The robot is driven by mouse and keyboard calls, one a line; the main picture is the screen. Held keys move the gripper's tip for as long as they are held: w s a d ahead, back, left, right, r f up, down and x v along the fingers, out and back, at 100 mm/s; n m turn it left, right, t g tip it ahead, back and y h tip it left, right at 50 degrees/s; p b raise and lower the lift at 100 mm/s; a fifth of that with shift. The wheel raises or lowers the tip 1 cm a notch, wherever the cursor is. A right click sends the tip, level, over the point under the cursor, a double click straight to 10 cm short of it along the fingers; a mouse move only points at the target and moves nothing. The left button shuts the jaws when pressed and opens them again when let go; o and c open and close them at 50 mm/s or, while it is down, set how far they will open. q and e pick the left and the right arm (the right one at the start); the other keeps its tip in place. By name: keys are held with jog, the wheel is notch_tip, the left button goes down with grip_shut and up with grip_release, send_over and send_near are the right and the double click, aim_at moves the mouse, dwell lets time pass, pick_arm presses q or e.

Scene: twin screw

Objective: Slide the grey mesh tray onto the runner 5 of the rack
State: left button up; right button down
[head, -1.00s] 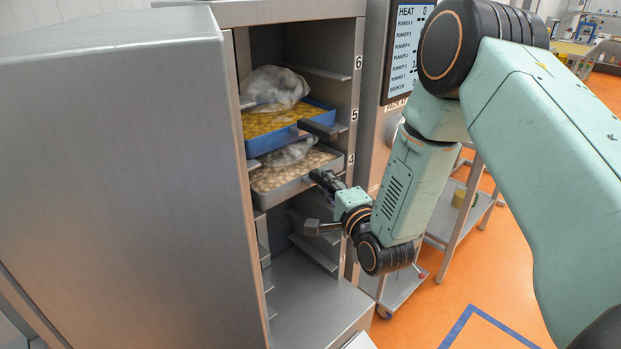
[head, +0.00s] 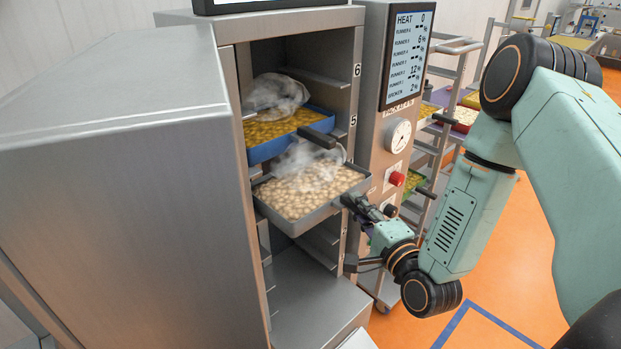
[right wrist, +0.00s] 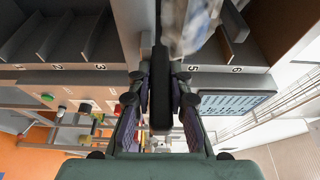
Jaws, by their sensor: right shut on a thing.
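A grey tray (head: 318,214) full of pale round pieces juts out of the rack (head: 345,95) on the level below the blue tray. White vapour hangs over its back part. I cannot make out mesh on it. My right gripper (head: 358,207) is at its front right edge, shut on its dark handle; the wrist view shows the handle (right wrist: 160,88) between the fingers. A blue tray (head: 272,150) with yellow contents sits inside the rack near the label 5, its dark handle facing out. My left gripper is not in view.
The grey cabinet door (head: 120,170) stands open on the left. A control panel with a screen (head: 408,50), a gauge and a red button (head: 397,178) stands close right of the rack. A trolley of trays is behind my right arm. Lower runners look empty.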

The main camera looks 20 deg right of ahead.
jog(key=s+d+p, duration=0.2)
jog(key=s+p, duration=0.2)
jog(key=s, duration=0.3)
jog(key=shift+d+r, duration=0.15)
jog(key=shift+d, duration=0.1)
jog(key=s+p, duration=0.1)
jog(key=s+d+p, duration=0.1)
jog(key=s, duration=0.1)
jog(key=shift+s+d, duration=0.1)
jog(key=shift+s, duration=0.2)
jog(key=shift+w, duration=0.1)
dwell(0.4)
